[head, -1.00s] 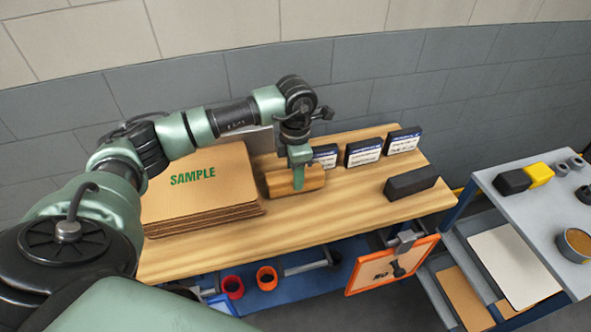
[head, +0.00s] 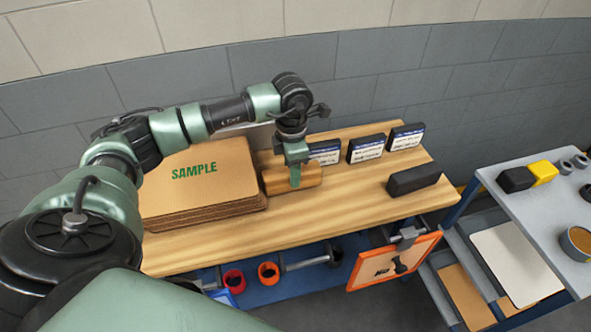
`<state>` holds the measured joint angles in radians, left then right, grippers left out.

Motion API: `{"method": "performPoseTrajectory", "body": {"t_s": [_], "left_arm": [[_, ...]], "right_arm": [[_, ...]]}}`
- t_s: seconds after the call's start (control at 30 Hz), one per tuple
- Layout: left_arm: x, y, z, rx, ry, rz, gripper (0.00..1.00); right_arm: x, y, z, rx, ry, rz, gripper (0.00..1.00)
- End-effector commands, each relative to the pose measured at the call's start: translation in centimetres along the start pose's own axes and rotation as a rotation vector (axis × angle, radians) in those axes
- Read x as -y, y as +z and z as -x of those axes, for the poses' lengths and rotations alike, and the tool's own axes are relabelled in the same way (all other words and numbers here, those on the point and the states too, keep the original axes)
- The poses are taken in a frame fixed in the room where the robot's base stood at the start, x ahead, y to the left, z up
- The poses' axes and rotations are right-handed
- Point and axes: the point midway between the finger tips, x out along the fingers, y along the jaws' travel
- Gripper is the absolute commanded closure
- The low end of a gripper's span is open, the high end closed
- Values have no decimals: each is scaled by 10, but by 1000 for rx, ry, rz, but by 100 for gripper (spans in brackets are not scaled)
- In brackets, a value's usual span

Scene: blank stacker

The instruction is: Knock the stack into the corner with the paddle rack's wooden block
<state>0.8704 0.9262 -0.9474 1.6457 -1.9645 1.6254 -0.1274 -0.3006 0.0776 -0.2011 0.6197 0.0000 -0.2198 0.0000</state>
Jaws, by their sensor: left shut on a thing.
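The stack (head: 200,180) of flat brown cardboard sheets, marked SAMPLE in green, lies on the left part of the wooden bench top (head: 330,215). My left gripper (head: 295,180) points down just right of the stack and is shut on the wooden block (head: 311,176). The block lies low over the bench top, with its left end close to the stack's right edge. I cannot tell whether block and stack touch. The gripper hides part of the block. My right gripper is not in view.
Several dark boxes with white labels (head: 366,148) stand along the bench's back edge. A black block (head: 414,179) lies at the right end. An orange-framed panel (head: 395,262) hangs below the front edge. A grey cart (head: 535,205) stands right. The front middle of the bench is clear.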

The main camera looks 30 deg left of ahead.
Motion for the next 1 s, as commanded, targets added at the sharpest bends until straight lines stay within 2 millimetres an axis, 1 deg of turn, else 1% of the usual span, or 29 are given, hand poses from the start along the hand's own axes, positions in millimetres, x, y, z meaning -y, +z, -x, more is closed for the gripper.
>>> {"method": "performPoseTrajectory", "body": {"t_s": [1.0], "left_arm": [[-1, -32, 0, -4, 1, 1, 100]], "right_arm": [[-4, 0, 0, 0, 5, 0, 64]]}}
